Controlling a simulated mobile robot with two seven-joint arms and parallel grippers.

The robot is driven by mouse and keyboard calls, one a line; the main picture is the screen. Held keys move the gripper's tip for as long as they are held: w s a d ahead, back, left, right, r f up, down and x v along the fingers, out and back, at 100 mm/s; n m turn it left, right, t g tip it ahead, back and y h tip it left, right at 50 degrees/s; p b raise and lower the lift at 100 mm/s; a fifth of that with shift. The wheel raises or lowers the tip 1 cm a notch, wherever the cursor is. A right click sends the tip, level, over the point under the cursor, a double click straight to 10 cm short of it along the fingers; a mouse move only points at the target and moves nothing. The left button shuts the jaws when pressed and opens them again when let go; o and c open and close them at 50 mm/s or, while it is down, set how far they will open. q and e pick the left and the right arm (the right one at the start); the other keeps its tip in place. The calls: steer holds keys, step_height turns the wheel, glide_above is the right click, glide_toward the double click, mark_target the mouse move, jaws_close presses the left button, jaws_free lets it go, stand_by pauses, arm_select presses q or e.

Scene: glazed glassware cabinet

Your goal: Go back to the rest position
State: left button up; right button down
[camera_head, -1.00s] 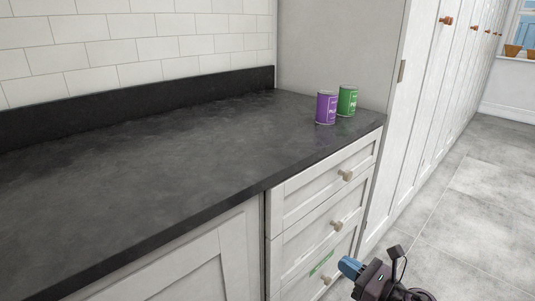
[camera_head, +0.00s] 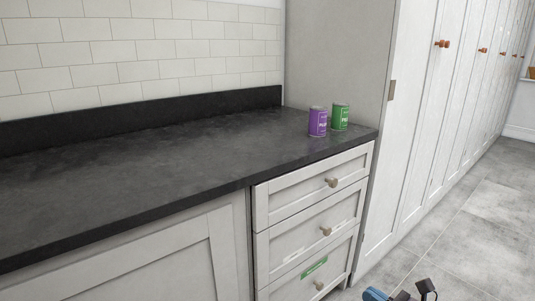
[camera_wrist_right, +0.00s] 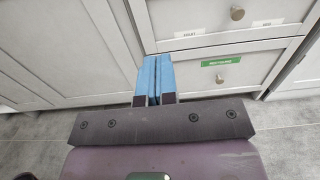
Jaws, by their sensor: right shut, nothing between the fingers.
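My right gripper (camera_wrist_right: 153,80) shows in the right wrist view with its two blue fingers together and nothing between them. It points toward the cabinet front, low down near the drawers. In the head view only its blue fingertip (camera_head: 375,294) and part of my wrist show at the bottom edge, right of the lowest drawer. My left gripper is in neither view.
A purple can (camera_head: 318,121) and a green can (camera_head: 340,116) stand upright on the dark countertop (camera_head: 150,170). Below are closed drawers (camera_head: 310,225), the lowest with a green label (camera_head: 314,267). Tall white cupboards (camera_head: 430,130) stand at right; the grey floor (camera_head: 480,240) is clear.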

steer(key=s+d+f+m+g+h, duration=0.2)
steer(key=s+m+h, duration=0.1)
steer(key=s+m, duration=0.95)
steer(key=s+d+f+m+g+h, duration=0.1)
steer(key=s+d+f+m+h, duration=0.15)
steer(key=s+m, duration=1)
steer(key=s+d+f+m+g+h, duration=0.1)
steer(key=s+f+m+g+h, duration=0.15)
steer(key=s+m, duration=1)
steer(key=shift+s+a+m+t+h, duration=0.75)
steer(key=shift+a+m+h, duration=0.6)
steer(key=shift+a, duration=0.45)
arm_select(q)
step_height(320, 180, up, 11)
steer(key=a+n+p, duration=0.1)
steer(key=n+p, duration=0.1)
steer(key=p, duration=1.4)
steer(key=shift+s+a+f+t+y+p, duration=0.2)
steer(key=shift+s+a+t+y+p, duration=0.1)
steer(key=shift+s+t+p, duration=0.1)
arm_select(e)
step_height(320, 180, up, 11)
steer(key=s+d+m, duration=0.1)
steer(key=m, duration=0.1)
steer(key=shift+d+f+t, duration=0.2)
steer(key=shift+d+t, duration=0.05)
steer(key=shift+t, duration=0.15)
